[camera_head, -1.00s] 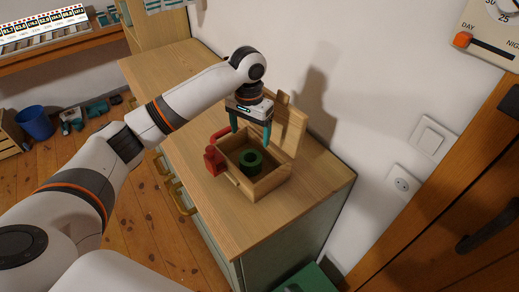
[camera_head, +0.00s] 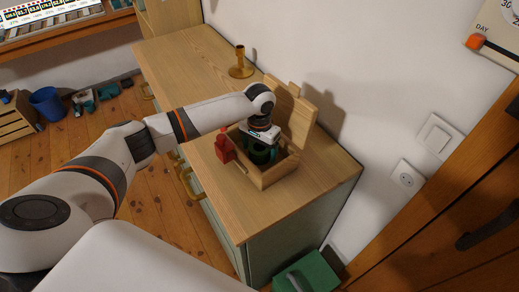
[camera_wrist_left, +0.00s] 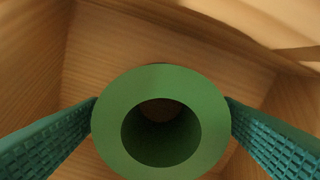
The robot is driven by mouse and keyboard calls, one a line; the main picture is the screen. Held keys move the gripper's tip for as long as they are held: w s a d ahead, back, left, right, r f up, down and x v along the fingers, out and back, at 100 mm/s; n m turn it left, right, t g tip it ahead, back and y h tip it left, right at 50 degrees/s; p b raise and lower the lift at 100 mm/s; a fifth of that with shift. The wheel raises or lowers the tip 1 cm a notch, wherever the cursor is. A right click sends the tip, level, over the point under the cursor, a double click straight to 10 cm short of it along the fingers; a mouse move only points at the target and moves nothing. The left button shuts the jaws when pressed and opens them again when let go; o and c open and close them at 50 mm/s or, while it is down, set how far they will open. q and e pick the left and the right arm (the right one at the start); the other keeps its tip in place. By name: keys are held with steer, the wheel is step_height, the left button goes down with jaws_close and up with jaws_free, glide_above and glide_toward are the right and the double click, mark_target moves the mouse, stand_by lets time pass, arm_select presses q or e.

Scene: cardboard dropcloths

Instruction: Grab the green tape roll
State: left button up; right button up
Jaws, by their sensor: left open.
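The green tape roll (camera_wrist_left: 112,125) lies inside an open wooden box, its round hole facing up toward the left wrist camera. In the head view the roll (camera_head: 262,156) is partly hidden by my gripper. The wooden box (camera_head: 268,181) stands on the wooden cabinet top with its lid raised at the back. My left gripper (camera_wrist_left: 162,115) is down in the box, open, with one teal ridged finger on each side of the roll. The fingers look very close to the roll's sides; I cannot tell whether they touch it. My right gripper is not in view.
A red bottle-like object (camera_head: 225,148) stands against the box's left side. A brass candlestick (camera_head: 241,65) stands farther back on the cabinet top (camera_head: 225,205). The white wall is close behind the box. The cabinet top's front part is clear.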

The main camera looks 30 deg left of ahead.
arm_select(q)
steer(key=shift+f, duration=0.2)
steer(key=c, duration=1.1)
